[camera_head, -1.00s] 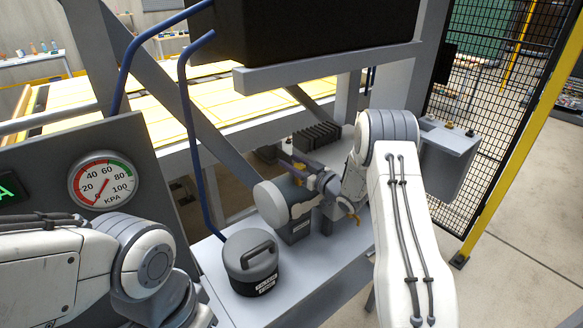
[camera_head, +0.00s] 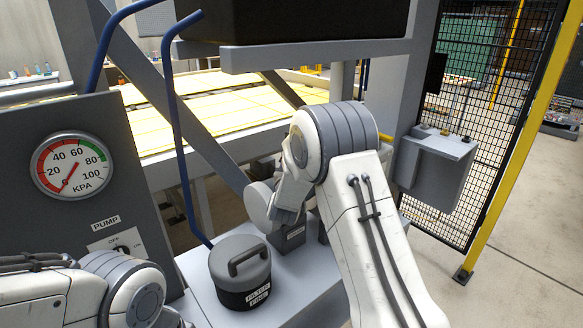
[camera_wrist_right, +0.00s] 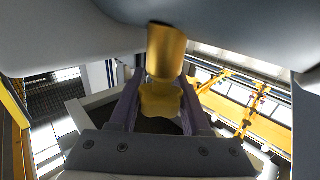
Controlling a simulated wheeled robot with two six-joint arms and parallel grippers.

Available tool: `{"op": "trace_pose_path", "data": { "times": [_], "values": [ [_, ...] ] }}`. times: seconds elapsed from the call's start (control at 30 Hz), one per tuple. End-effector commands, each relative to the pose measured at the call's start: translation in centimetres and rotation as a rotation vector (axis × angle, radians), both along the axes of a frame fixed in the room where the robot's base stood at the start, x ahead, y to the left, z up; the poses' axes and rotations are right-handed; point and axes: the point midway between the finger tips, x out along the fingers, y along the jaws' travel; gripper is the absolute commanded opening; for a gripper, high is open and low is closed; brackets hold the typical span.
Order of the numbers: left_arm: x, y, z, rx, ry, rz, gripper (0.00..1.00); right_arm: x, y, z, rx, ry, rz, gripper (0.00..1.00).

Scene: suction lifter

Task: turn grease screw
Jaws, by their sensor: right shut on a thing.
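The grease screw (camera_wrist_right: 163,98) is a brass-yellow lobed knob with a round yellow stem (camera_wrist_right: 166,52) above it in the right wrist view. My right gripper (camera_wrist_right: 161,90) is shut on the knob, one finger on each side. In the head view my right arm covers the screw and the right gripper.
A dark filter canister (camera_head: 240,272) with a handle stands on the grey bench (camera_head: 198,268). A pressure gauge (camera_head: 72,165) with its needle near 0 is on the left panel, above the pump switch (camera_head: 118,243). A grey box (camera_head: 436,165) stands right of my right arm.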

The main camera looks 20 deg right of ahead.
Motion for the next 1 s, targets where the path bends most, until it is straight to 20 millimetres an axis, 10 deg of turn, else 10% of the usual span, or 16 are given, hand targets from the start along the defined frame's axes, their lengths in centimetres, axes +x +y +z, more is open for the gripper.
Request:
{"op": "trace_pose_path", "data": {
  "times": [0.87,0.9,1.0],
  "values": [
    [0.01,0.00,-0.53,0.000,0.000,0.000,0.50,-0.17,-0.46,0.16,0.000,-0.005,-0.159,0.00],
    [0.01,0.00,-0.53,0.000,0.000,0.000,0.50,-0.17,-0.46,0.17,0.000,-0.005,-0.159,0.59],
    [0.00,0.00,-0.53,0.000,0.000,0.000,0.50,-0.17,-0.47,0.15,0.000,-0.005,-0.159,0.78]
  ]
}}
